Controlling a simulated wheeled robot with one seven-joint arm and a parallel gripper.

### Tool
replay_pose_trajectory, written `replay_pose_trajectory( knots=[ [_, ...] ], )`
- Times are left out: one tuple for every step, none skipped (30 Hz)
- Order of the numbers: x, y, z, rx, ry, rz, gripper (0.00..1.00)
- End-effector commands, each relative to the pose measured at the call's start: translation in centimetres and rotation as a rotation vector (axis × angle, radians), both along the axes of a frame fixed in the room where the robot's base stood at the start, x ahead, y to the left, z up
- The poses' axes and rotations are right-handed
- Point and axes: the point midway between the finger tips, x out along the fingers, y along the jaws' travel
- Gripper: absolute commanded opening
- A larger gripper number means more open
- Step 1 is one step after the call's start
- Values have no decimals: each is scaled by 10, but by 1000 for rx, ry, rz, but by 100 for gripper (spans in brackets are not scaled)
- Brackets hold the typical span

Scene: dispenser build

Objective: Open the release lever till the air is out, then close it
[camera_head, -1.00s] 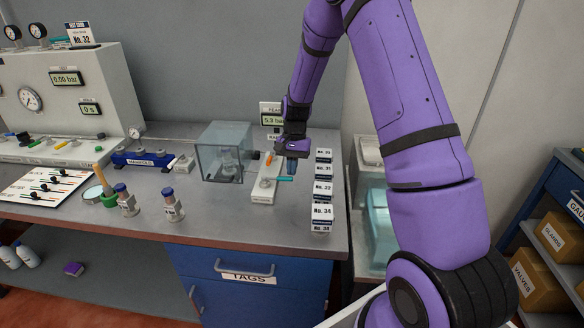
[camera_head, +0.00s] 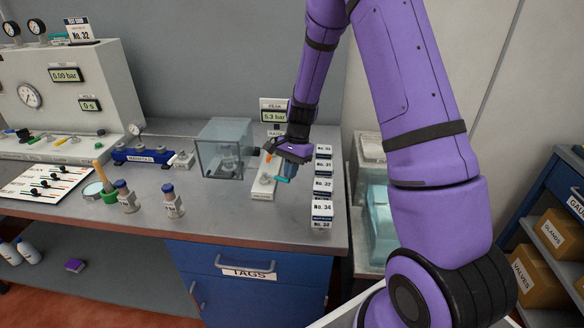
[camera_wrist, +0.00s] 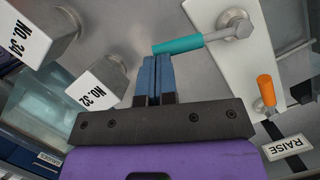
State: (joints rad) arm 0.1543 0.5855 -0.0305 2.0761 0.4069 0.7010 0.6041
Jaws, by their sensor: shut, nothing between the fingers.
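A teal-handled lever (camera_head: 281,179) sits on a white valve plate (camera_head: 262,191) near the bench's right side. In the wrist view the teal lever (camera_wrist: 178,45) runs from a metal pivot to a free end just beyond my fingertips. An orange-handled lever (camera_head: 268,157) stands on the same plate; in the wrist view this orange lever (camera_wrist: 266,90) is beside a RAISE label (camera_wrist: 287,147). My gripper (camera_head: 289,169) is shut and empty, its blue fingers (camera_wrist: 154,65) close to the teal free end. I cannot tell whether they touch. The PEAK display (camera_head: 273,116) reads 5.3 bar.
A row of numbered tag blocks (camera_head: 322,185) stands close to the right of my gripper. A clear box (camera_head: 223,148) stands to the left of the plate. The bench front between is clear.

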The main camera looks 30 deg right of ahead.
Motion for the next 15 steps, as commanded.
replay_pose_trajectory(
  knots=[
    [-3, 4, 0, 0, 0, -43, 0],
    [-5, 6, 0, -1, 1, -72, 0],
    [-7, 9, 0, 1, 1, -110, 0],
    [-8, 11, 0, 0, 1, -139, 0],
    [-10, 13, 0, 1, 1, -167, 0],
    [-12, 15, 0, 0, 2, -206, 0],
    [-12, 17, 0, 0, 0, -234, 0],
    [-14, 20, 0, 0, 0, -263, 0],
    [-15, 23, 0, -1, 1, -300, 0],
    [-16, 25, 0, 0, 0, -329, 0],
    [-17, 27, 0, 0, 0, -358, 0],
    [-18, 30, 0, 0, 2, -396, 0],
    [-19, 32, 0, -1, 1, -425, 0],
    [-20, 35, 0, -1, 1, -453, 0],
    [-20, 38, 0, 0, 1, -491, 0]
  ],
)
